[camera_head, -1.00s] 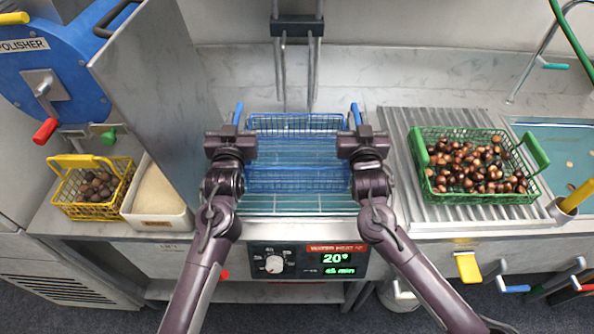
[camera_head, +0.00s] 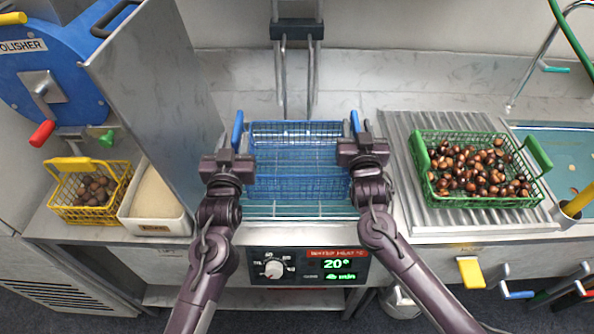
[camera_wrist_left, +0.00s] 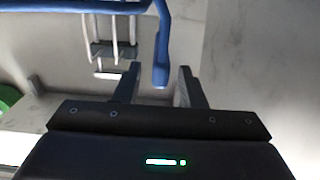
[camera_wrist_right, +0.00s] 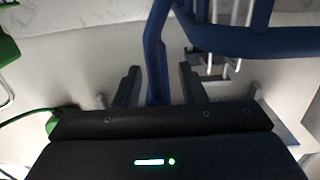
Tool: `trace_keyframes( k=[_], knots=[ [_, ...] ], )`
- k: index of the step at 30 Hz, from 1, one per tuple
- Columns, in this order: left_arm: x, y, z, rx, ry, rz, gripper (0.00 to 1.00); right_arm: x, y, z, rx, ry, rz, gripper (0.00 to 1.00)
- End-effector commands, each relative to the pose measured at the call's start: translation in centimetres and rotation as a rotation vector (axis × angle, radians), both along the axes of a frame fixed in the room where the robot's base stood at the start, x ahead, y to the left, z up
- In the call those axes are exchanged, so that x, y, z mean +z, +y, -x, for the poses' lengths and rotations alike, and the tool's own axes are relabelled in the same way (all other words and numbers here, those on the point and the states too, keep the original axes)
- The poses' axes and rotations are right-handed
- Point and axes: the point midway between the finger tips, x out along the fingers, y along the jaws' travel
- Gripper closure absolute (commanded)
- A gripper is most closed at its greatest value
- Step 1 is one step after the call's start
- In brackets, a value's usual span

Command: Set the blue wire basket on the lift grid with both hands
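The blue wire basket (camera_head: 297,188) is level over the water bath at the centre of the counter, above the lift grid (camera_head: 300,209). I cannot tell whether its bottom touches the grid. Its blue handles stand up at the left (camera_head: 238,128) and right (camera_head: 355,123). My left gripper (camera_head: 236,150) is at the left handle; in the left wrist view the handle end (camera_wrist_left: 161,70) lies between the fingers with gaps. My right gripper (camera_head: 354,140) is at the right handle; in its wrist view the handle bar (camera_wrist_right: 154,65) lies between spread fingers.
A green basket of chestnuts (camera_head: 480,200) stands on the ribbed drainboard (camera_head: 395,135) to the right. A steel panel (camera_head: 160,80), a white bin (camera_head: 155,226) and a yellow basket (camera_head: 90,215) are at the left. A lift bracket (camera_head: 297,28) is behind the basket.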

Motion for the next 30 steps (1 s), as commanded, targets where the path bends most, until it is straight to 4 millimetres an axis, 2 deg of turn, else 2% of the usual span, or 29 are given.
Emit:
trace_keyframes(
  k=[3, 9, 14, 17, 20, 30],
  knots=[
    [-0.1, 0.0, 2.8, 0.000, 0.003, 0.002, 0.63, 0.0, 0.0, 0.0, 0.000, 0.000, 0.000, 0.63],
    [-0.1, 0.0, 5.9, -0.001, 0.001, 0.000, 0.63, 0.0, 0.0, 0.0, 0.000, 0.000, 0.000, 0.63],
    [0.0, 0.0, 7.0, 0.000, 0.000, 0.000, 0.63, 0.0, 0.0, 0.1, 0.000, 0.000, 0.000, 0.63],
    [0.1, 0.0, 7.2, 0.001, -0.001, 0.001, 0.63, -0.1, 0.0, 0.9, 0.001, 0.001, -0.002, 0.63],
    [0.1, 0.0, 7.2, 0.001, -0.001, 0.001, 0.63, -0.1, 0.0, 2.4, 0.001, 0.002, -0.002, 0.63],
    [0.0, 0.0, 7.2, 0.000, -0.001, 0.001, 0.63, -0.1, 0.0, 9.5, 0.001, 0.003, -0.001, 0.63]
  ],
)
